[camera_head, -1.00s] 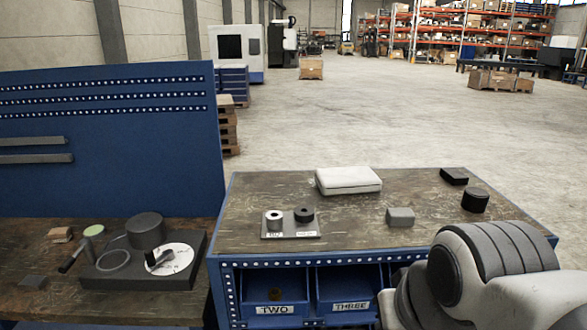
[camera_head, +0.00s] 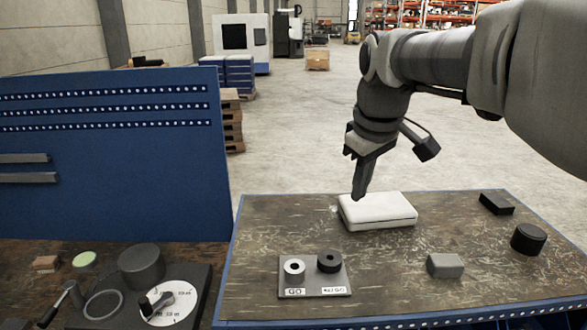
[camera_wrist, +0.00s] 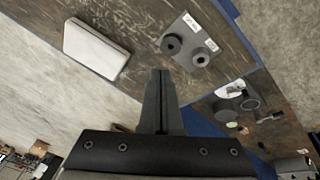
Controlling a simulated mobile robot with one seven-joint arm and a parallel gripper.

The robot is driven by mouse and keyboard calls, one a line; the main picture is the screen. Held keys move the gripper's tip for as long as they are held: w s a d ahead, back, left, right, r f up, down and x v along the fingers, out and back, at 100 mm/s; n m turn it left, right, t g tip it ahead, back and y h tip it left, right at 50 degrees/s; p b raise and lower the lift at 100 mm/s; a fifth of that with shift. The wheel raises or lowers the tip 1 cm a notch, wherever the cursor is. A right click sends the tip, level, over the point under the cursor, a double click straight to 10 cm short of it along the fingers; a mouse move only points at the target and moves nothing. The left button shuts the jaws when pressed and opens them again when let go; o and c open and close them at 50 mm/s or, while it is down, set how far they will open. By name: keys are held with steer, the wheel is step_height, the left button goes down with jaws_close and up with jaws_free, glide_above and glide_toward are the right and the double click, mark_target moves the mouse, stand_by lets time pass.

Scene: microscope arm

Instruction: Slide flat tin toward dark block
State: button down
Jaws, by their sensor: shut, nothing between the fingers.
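The flat tin (camera_head: 378,212) is a low white box with rounded edges at the back of the blue-edged bench, left of the dark block (camera_head: 496,203). The dark block is a small black rectangular piece near the back right. My gripper (camera_head: 359,194) is shut and empty, pointing down by the tin's left back end in the head view. In the wrist view, the shut fingers (camera_wrist: 160,78) show beside the tin (camera_wrist: 95,48), with a gap in the picture. I cannot tell the fingertips' height above the bench. The dark block is not in the wrist view.
A black cylinder (camera_head: 528,239) stands in front of the dark block. A grey block (camera_head: 445,265) sits nearer the front. A gauge plate (camera_head: 314,279) with two rings lies front left. The wood between tin and dark block is clear. A blue panel (camera_head: 110,165) stands left.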

steer(key=w+a+f+n+g+p, duration=0.15)
steer(key=w+n, duration=0.25)
steer(key=w, duration=0.6)
steer(key=w+f+n+g+p, duration=0.1)
steer(key=w+f+n+p, duration=0.15)
steer(key=w, duration=0.65)
steer(key=w+f+n, duration=0.1)
steer(key=f, duration=0.4)
steer(key=w+f+n, duration=0.2)
steer(key=f, duration=0.3)
steer(key=w+a+f+n+g, duration=0.1)
steer(key=w+f, duration=0.1)
steer(key=f, duration=0.3)
steer(key=shift+w+f, duration=0.1)
steer(key=shift+f, duration=0.2)
steer(key=d+p, duration=0.1)
steer(key=d, duration=0.2)
steer(key=shift+f, duration=0.1)
steer(key=shift+d, duration=0.45)
